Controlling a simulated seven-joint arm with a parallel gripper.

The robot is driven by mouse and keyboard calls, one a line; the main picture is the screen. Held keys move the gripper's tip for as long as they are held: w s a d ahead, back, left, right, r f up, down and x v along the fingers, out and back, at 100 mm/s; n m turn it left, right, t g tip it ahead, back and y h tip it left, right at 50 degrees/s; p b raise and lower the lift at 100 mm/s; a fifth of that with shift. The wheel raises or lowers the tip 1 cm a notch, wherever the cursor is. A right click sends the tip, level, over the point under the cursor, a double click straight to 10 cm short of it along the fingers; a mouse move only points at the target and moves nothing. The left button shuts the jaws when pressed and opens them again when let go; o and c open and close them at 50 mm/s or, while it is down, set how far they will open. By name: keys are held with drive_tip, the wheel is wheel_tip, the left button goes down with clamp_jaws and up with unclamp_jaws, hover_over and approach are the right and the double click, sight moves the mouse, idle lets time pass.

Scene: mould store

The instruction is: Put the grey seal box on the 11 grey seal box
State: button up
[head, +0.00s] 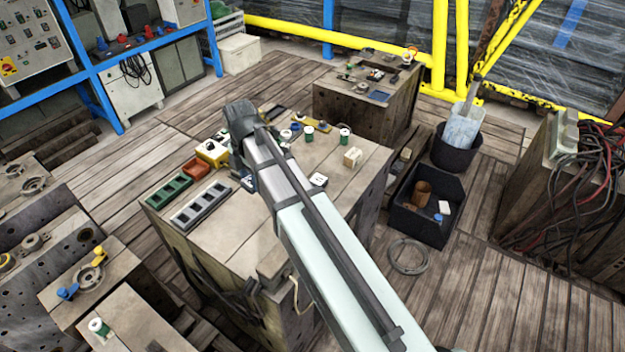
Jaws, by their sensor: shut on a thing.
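My gripper (243,181) shows only as a dark part beside my forearm, low over the middle table. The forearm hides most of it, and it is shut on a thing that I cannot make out. A grey box with open compartments (201,207) lies on the table's left part, to the left of my gripper and apart from it. I cannot read any number on it, so I cannot tell whether it is a seal box or number 11. A small white piece with dark marks (318,180) lies just right of my forearm.
The wooden-topped table (225,240) also bears a green box (168,191), a red box (195,170), a yellow item (212,152), a pale block (352,157) and several small reels. Its front left top is bare. A black crate (413,219) stands on the floor to the right.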

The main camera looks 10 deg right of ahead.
drive_tip(key=w+d+r+m, duration=0.1)
drive_tip(key=w+d, duration=0.2)
drive_tip(key=d, duration=0.7)
drive_tip(key=w+d+r+m, duration=0.15)
drive_tip(key=w+d, duration=0.25)
drive_tip(key=d, duration=0.7)
drive_tip(key=n, duration=0.5)
approach(318, 179)
drive_tip(key=shift+m, duration=0.25)
drive_tip(key=shift+d+f, duration=0.1)
drive_tip(key=shift+f, duration=2.75)
drive_tip(key=shift+f, duration=0.15)
drive_tip(key=o, duration=1)
drive_tip(key=shift+o, duration=0.2)
wheel_tip(318, 179, up, 12)
drive_tip(key=shift+r, duration=0.2)
drive_tip(key=shift+o, duration=0.4)
